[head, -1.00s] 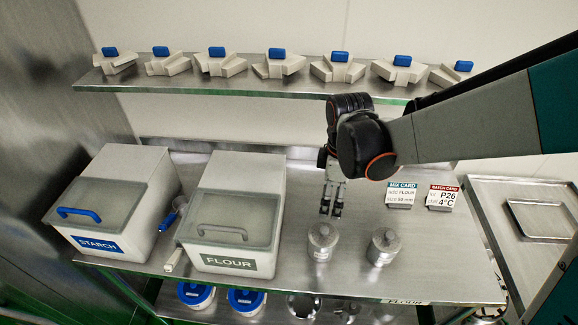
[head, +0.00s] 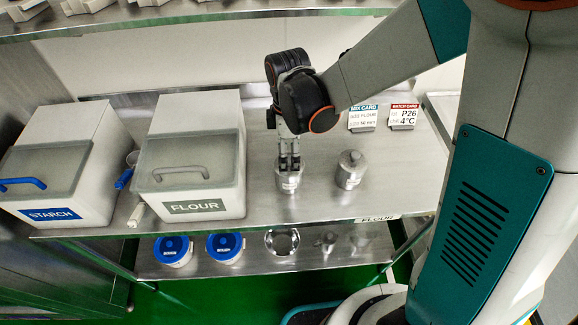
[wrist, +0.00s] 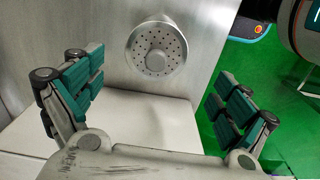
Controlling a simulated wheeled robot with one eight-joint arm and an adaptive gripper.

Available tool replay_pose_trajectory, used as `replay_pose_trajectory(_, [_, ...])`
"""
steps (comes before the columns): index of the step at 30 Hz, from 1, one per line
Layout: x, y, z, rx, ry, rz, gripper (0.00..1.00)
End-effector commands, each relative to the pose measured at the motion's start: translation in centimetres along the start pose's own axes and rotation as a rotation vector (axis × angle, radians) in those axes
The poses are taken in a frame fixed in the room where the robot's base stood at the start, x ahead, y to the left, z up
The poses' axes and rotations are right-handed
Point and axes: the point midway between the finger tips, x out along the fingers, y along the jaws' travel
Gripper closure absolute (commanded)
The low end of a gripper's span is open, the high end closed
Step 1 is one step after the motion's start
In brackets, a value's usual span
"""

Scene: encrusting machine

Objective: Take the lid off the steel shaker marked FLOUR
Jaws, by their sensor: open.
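Two steel shakers stand on the steel table in the head view. My gripper (head: 289,165) points down over the left shaker (head: 289,183), its fingers overlapping the shaker's top in the picture. The right shaker (head: 351,170) stands apart with its knobbed lid on. In the wrist view, a round perforated lid with a central knob (wrist: 157,48) lies between and beyond the spread teal fingers of my gripper (wrist: 155,80). The fingers look apart from the lid there. No FLOUR mark is readable on either shaker.
A FLOUR bin (head: 190,160) stands left of the shakers, with a STARCH bin (head: 60,165) further left. A mix card (head: 363,118) and batch card (head: 404,116) stand behind. Blue-lidded tubs (head: 173,250) sit on the lower shelf. The table's front edge is close.

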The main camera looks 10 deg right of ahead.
Motion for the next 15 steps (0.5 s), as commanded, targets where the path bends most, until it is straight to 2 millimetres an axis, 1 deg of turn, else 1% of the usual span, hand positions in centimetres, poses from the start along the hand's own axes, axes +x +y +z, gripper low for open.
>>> replay_pose_trajectory(6, [3.2,0.7,-0.1,0.000,0.000,0.000,0.05])
replay_pose_trajectory(9, [4.4,0.6,-0.1,0.000,0.000,0.000,0.05])
replay_pose_trajectory(12, [4.8,0.6,-0.1,0.000,0.000,0.000,0.05])
replay_pose_trajectory(15, [4.7,0.6,-0.1,0.000,0.000,0.000,0.05])
